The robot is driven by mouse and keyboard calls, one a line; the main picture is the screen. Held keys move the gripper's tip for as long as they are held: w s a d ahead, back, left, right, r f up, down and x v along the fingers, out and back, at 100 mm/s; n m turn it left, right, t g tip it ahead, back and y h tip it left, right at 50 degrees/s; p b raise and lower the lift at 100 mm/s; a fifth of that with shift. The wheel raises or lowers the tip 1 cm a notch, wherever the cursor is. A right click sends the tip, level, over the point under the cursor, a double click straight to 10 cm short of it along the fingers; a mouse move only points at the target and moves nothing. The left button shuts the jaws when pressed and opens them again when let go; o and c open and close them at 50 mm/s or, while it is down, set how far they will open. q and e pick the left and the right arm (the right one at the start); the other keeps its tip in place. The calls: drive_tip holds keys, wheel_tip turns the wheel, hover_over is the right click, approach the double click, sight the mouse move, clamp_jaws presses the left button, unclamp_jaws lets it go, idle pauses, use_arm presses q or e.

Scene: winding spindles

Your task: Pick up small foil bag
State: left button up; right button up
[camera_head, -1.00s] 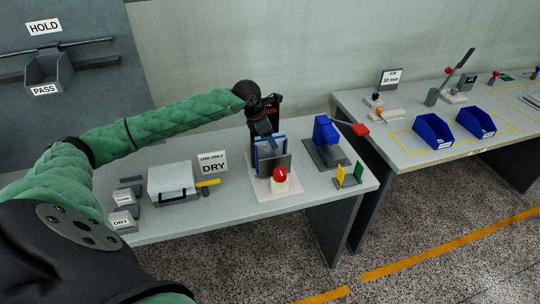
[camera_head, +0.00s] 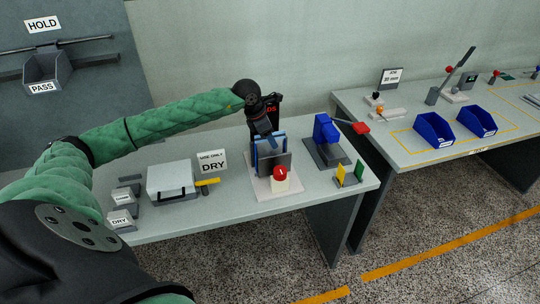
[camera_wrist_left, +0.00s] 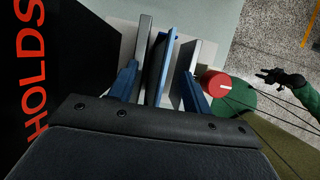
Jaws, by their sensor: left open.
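I cannot tell whether the fingers touch any plate. I cannot make out a small foil bag for certain. A black hand on a green sleeve, seemingly my right gripper (camera_wrist_left: 280,76), shows at the right of the wrist view, away from the stand.
A red knob (camera_head: 281,173) is at the stand's front. A black panel with red letters (camera_wrist_left: 35,80) rises close beside my left gripper.

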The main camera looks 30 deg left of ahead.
idle(0.3)
use_arm(q)
clamp_jaws()
idle(0.3)
